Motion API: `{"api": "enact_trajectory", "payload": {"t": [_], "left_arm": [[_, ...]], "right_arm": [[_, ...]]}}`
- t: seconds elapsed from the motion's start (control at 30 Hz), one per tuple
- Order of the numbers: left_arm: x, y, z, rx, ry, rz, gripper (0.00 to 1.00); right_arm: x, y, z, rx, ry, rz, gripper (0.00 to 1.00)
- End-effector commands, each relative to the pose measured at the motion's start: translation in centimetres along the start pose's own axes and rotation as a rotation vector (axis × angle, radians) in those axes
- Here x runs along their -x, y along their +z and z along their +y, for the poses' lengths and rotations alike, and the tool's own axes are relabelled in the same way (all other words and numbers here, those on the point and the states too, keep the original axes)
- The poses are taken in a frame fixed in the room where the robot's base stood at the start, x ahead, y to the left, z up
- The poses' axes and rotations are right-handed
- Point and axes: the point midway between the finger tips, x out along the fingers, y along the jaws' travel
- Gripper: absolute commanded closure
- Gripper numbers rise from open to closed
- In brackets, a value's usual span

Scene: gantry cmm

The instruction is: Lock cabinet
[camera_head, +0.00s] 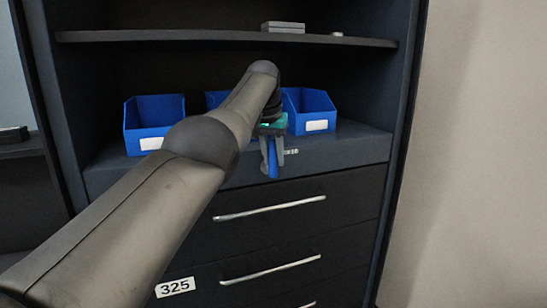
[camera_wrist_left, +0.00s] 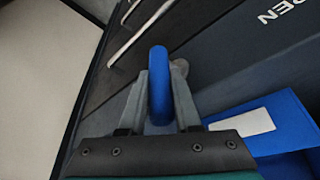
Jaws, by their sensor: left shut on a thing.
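The dark cabinet (camera_head: 330,205) stands in front of me, with open shelves above and drawers below. My left gripper (camera_head: 272,165) is at the ledge above the top drawer. It is shut on a blue rounded handle (camera_wrist_left: 158,85), perhaps a key's grip, which sits between its fingers in the left wrist view. A small grey round part (camera_wrist_left: 180,68), perhaps a lock, shows just beside the handle. I cannot tell whether the two touch. White lettering reading "PEN" (camera_wrist_left: 281,11) is on the cabinet face. My right gripper is out of view.
Blue bins (camera_head: 154,118) stand on the lower shelf, with another bin (camera_head: 309,112) right behind the gripper. A grey box (camera_head: 283,27) lies on the upper shelf. Drawer handles (camera_head: 270,208) stick out below. A plain wall (camera_head: 470,150) is at the right.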

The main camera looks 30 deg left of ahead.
Motion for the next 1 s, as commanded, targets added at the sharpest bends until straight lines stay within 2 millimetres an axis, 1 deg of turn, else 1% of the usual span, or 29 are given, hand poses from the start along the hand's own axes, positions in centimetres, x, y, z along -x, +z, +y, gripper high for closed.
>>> {"api": "enact_trajectory", "payload": {"t": [0.23,0.27,0.33,0.37,0.6,0.73,0.87,0.97,1.0], "left_arm": [[-0.2,0.2,0.0,-0.006,-0.005,-0.009,1.00],[-0.2,0.2,0.0,-0.007,-0.005,-0.009,0.65],[-0.2,0.2,0.0,-0.006,-0.005,-0.008,0.57],[-0.2,0.2,0.0,-0.006,-0.005,-0.007,0.56],[0.0,0.1,0.0,-0.004,-0.002,-0.003,0.56],[0.8,0.0,0.0,-0.003,-0.002,0.001,0.56],[3.0,0.0,0.0,-0.003,-0.001,0.004,0.56],[5.5,0.0,0.0,-0.003,-0.001,0.003,0.56],[6.6,-0.1,0.0,-0.004,-0.001,0.003,0.56]], "right_arm": [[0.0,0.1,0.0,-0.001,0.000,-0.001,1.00],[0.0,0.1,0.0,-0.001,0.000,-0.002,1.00],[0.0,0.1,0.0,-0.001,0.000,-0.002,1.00],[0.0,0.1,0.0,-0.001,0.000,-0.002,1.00],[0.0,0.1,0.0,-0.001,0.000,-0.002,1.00],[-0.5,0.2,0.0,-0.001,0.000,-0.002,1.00],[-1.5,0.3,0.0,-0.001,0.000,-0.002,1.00],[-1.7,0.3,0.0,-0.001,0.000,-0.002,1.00],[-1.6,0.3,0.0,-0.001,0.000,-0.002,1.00]]}}
